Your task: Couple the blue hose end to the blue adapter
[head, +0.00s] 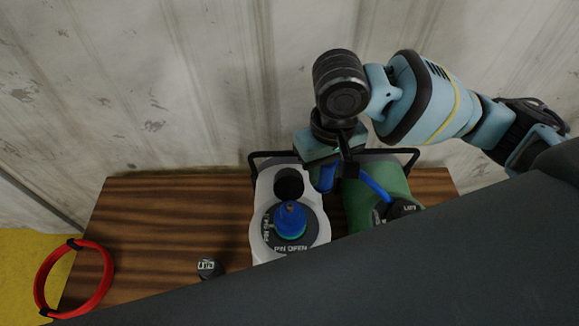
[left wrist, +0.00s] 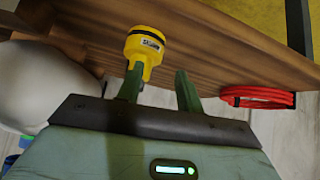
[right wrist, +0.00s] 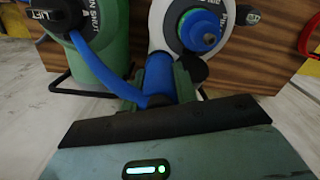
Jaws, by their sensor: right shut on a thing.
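The blue hose end (head: 327,178) is held in my right gripper (head: 338,163), above the gap between the white and green containers. In the right wrist view the blue hose end (right wrist: 158,72) sits between the fingers, its tip towards the white container. The blue adapter (head: 290,221) stands on the white container's round "PIN OPEN" dial; it also shows in the right wrist view (right wrist: 200,30), up and to the right of the hose end, apart from it. My left gripper (left wrist: 159,88) is open, with nothing visible between its fingers; the head view does not show it.
The blue hose (head: 374,186) runs to a black cap on the green container (head: 365,210). A black knob (head: 208,269) and a red ring (head: 105,280) lie left on the wooden table (head: 150,215). A labelled yellow piece (left wrist: 145,48) shows beyond my left fingers.

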